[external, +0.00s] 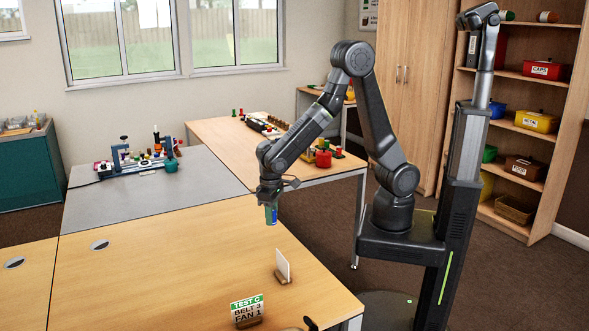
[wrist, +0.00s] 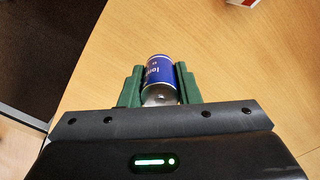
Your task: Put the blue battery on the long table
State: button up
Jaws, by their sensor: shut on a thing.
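My gripper (external: 270,205) is shut on the blue battery (external: 271,217), which hangs upright below it in the external view. In the wrist view the blue battery (wrist: 160,75) lies between the two green fingers of my gripper (wrist: 159,85). It has a blue wrap with white lettering and a silver end nearer the camera. The battery is over the near wooden table top (external: 170,265), close to its right edge. I cannot tell whether its lower end touches the surface. A long wooden table (external: 215,130) also stands further back, with several items on it.
A "TEST C" sign (external: 247,309) and a white card in a wooden stand (external: 283,267) are on the near table. A grey table section (external: 150,195) carries a device with small items (external: 140,158). Shelves with labelled bins (external: 537,121) stand at the right. The near table's middle is clear.

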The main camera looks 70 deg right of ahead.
jog(key=w+d+f, duration=0.1)
jog(key=w+d, duration=0.3)
jog(key=d, duration=0.5)
jog(key=w+d+f, duration=0.2)
jog(key=w+d, duration=0.3)
jog(key=d, duration=0.4)
jog(key=w+d+f, duration=0.1)
jog(key=w+d, duration=0.3)
jog(key=d, duration=0.4)
jog(key=shift+w+d+f, duration=0.3)
jog(key=shift+w+d, duration=0.1)
jog(key=s+a+r, duration=0.1)
jog(key=s+a, duration=0.4)
jog(key=a, duration=0.4)
jog(key=s+a+r, duration=0.2)
jog(key=s+a, duration=0.2)
jog(key=a, duration=0.5)
jog(key=s+a+r, duration=0.1)
jog(key=s+a, duration=0.4)
jog(key=a, duration=0.4)
jog(key=shift+s+a+r, duration=0.3)
jog(key=shift+s+r, duration=0.05)
jog(key=shift+f, duration=4.8)
jog(key=shift+f, duration=0.1)
